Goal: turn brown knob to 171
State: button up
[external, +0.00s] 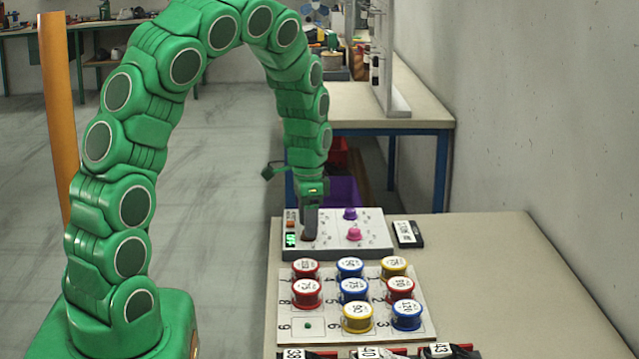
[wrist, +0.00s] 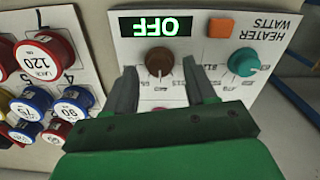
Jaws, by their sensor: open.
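The brown knob (wrist: 159,62) sits on a white control panel (wrist: 207,53) in the wrist view, under a green display (wrist: 155,26) that reads OFF upside down. My gripper (wrist: 160,78) is open, with one finger on each side of the knob's near side. I cannot tell whether the fingers touch it. In the external view my gripper (external: 309,228) points down at the left part of the panel (external: 372,243) and mostly hides the brown knob.
A teal knob (wrist: 244,62) and an orange button (wrist: 221,28) are near on the panel. Purple (external: 350,214) and pink (external: 354,234) knobs stand to the right. A board (external: 425,318) of several labelled round containers lies in front. A dark labelled box (external: 408,234) is beside the panel.

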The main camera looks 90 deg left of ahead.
jog(key=shift+f, duration=0.45)
grip_shut()
